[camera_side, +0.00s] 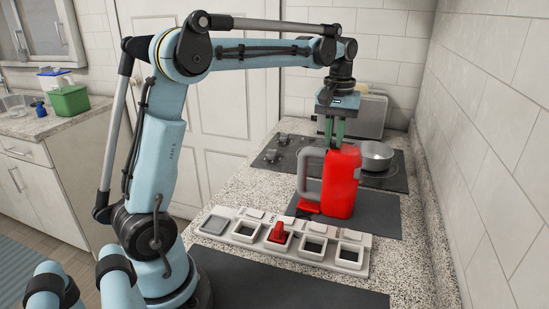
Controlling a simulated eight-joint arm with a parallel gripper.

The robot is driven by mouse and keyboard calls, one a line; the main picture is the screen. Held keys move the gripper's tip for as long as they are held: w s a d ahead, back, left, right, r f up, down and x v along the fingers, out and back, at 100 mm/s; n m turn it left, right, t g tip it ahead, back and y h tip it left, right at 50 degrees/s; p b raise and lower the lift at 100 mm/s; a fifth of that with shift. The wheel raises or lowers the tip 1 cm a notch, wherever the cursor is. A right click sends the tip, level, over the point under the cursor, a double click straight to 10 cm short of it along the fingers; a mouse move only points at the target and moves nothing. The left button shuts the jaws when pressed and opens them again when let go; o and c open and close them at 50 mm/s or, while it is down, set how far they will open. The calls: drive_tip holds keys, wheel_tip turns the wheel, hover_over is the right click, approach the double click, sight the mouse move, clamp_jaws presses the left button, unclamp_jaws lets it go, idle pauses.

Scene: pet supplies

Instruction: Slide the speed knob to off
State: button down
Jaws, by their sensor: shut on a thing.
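My gripper (335,127) points down at the top of a red jug-like container (342,182) with a grey handle (308,178) on its left. Its fingers are shut on the container's upper part; the exact contact is small and partly hidden. The container stands upright on or just above a dark mat; I cannot tell which. A small red knob-like piece (278,233) sits in one square frame of a long white strip (222,238). I cannot make out any speed knob or off mark for certain.
The white strip has several square frames and lies in front of the container. A dark mat (380,213) lies under the container. Behind are a dark cooktop (393,180) with knobs (282,139) and a metal pot (376,157). A tiled wall (480,130) bounds the right.

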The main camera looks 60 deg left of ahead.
sight(345, 151)
drive_tip(key=shift+w+d, duration=1)
drive_tip(key=shift+d, duration=0.05)
drive_tip(key=c, duration=1.1)
unclamp_jaws()
wheel_tip(345, 151, up, 12)
drive_tip(key=shift+d, duration=0.1)
